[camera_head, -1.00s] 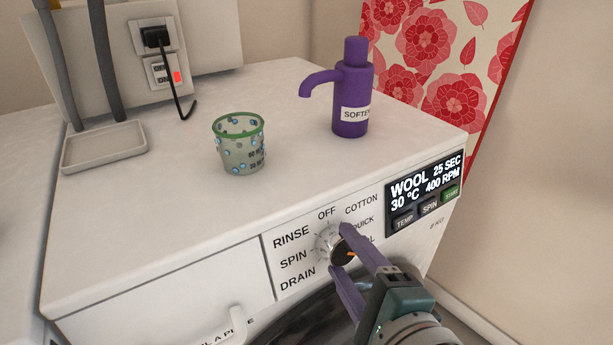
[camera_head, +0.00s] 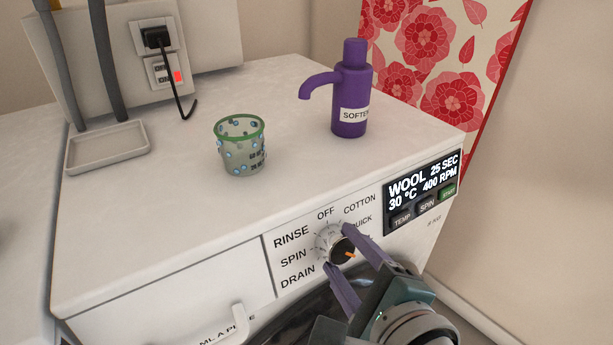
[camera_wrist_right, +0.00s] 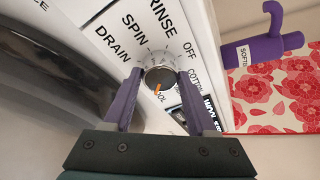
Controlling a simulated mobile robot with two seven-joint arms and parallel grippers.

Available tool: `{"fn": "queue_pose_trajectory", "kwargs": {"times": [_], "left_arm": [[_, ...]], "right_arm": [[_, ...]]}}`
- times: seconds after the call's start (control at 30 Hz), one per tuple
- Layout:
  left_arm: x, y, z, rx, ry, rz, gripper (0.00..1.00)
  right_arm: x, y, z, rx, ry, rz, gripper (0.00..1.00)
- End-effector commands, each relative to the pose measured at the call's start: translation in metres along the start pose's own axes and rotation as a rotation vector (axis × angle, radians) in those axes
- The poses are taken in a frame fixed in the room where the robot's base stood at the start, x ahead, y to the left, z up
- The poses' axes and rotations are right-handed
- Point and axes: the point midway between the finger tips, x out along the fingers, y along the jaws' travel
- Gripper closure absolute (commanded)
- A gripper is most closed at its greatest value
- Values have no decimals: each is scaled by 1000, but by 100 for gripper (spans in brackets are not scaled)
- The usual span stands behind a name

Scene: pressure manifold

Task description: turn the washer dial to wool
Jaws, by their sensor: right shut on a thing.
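The washer dial (camera_head: 342,251) is a round dark knob with a silvery rim and an orange mark, on the washer's white front panel. In the right wrist view the dial (camera_wrist_right: 160,79) has its orange mark toward a partly hidden label ending in "OOL". The display (camera_head: 421,190) reads WOOL, 25 SEC, 30 °C, 400 RPM. My right gripper (camera_head: 337,248) has its purple fingers on opposite sides of the dial and is shut on it; the right wrist view shows this gripper (camera_wrist_right: 160,74) too. My left gripper is not in view.
On the washer top (camera_head: 190,215) stand a green-rimmed cup (camera_head: 241,148) and a purple softener bottle (camera_head: 351,95). A shallow tray (camera_head: 107,148) lies at the left. The drawer handle (camera_head: 238,318) juts out left of the dial. A floral panel (camera_head: 440,70) stands behind.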

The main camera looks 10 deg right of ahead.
Motion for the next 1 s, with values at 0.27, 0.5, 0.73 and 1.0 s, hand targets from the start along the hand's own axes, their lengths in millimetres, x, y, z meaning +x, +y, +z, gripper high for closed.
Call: {"fn": "queue_pose_trajectory", "kwargs": {"times": [0.27, 0.5, 0.73, 1.0], "left_arm": [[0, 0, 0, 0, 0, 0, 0], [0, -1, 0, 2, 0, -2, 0], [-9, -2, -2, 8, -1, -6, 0], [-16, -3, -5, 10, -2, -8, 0]], "right_arm": [[0, 0, 0, 2, 0, 1, 13], [0, 0, 0, 1, 0, 0, 12], [-26, -1, 1, 1, 1, 3, 12], [-78, 0, 0, 0, 0, 3, 12]]}}
